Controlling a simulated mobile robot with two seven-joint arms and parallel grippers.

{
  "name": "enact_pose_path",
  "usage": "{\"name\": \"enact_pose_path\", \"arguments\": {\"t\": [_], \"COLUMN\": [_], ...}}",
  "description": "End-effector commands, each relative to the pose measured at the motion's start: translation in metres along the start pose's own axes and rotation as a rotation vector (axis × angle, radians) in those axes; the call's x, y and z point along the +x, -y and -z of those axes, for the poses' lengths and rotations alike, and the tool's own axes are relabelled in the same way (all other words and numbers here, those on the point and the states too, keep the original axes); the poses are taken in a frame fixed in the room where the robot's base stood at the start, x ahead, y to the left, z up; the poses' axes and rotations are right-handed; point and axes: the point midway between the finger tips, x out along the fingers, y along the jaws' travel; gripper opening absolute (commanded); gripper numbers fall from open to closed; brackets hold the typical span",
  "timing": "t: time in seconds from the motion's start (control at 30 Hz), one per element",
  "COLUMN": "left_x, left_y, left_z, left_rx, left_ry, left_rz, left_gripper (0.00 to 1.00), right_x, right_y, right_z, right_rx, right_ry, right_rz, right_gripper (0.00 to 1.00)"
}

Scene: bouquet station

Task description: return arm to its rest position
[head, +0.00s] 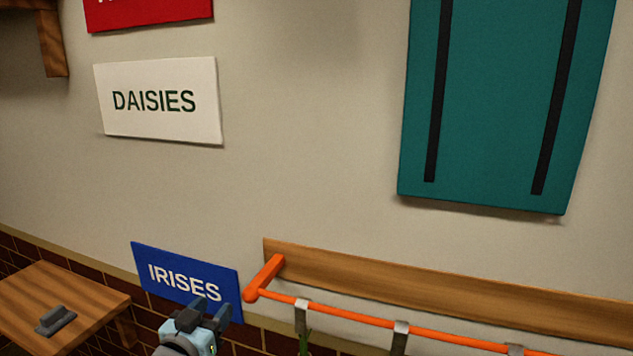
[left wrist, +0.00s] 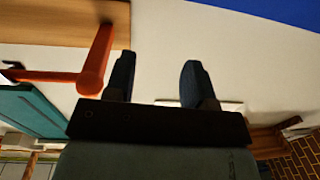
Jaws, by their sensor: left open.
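My left gripper (head: 214,311) shows at the bottom of the head view, in front of the lower edge of the blue IRISES sign (head: 186,278). Its two dark fingers are apart with nothing between them. The left wrist view also shows the open, empty fingers (left wrist: 158,80), with pale wall beyond them. The end of the orange rail (head: 262,282) is just right of the gripper in the head view. In the left wrist view the orange rail (left wrist: 97,62) is left of the fingers, apart from them. My right gripper is not in view.
The orange rail carries several metal hooks (head: 400,338) below a wooden wall board (head: 420,285). A wooden shelf (head: 75,295) with a small grey holder (head: 55,320) is at lower left. A white DAISIES sign (head: 158,100) and a teal panel (head: 500,100) hang higher on the wall.

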Motion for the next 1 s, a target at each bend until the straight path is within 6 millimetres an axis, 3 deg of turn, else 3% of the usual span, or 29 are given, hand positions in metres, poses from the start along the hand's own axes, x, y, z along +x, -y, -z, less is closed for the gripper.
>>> {"name": "enact_pose_path", "arguments": {"t": [0.03, 0.2, 0.3, 0.5, 0.7, 0.8, 1.0], "left_x": [-0.019, -0.091, -0.136, -0.209, -0.275, -0.274, -0.276], "left_y": [-0.008, -0.034, -0.049, -0.073, -0.095, -0.092, -0.09], "left_z": [-0.038, -0.143, -0.189, -0.247, -0.285, -0.256, -0.218], "left_rx": [-0.013, -0.04, -0.05, -0.069, -0.083, -0.073, -0.058], "left_ry": [0.064, 0.254, 0.352, 0.498, 0.618, 0.611, 0.604], "left_rz": [0.001, 0.003, 0.003, -0.001, -0.005, -0.005, -0.005], "left_gripper": [0.5, 0.5, 0.5, 0.5, 0.5, 0.5, 0.5], "right_x": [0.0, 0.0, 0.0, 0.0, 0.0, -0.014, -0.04], "right_y": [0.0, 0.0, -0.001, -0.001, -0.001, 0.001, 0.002], "right_z": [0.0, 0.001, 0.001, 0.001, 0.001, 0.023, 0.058], "right_rx": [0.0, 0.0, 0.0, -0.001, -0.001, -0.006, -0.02], "right_ry": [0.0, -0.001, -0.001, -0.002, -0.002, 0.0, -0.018], "right_rz": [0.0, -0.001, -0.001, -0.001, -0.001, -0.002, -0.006], "right_gripper": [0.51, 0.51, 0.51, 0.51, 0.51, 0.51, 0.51]}}
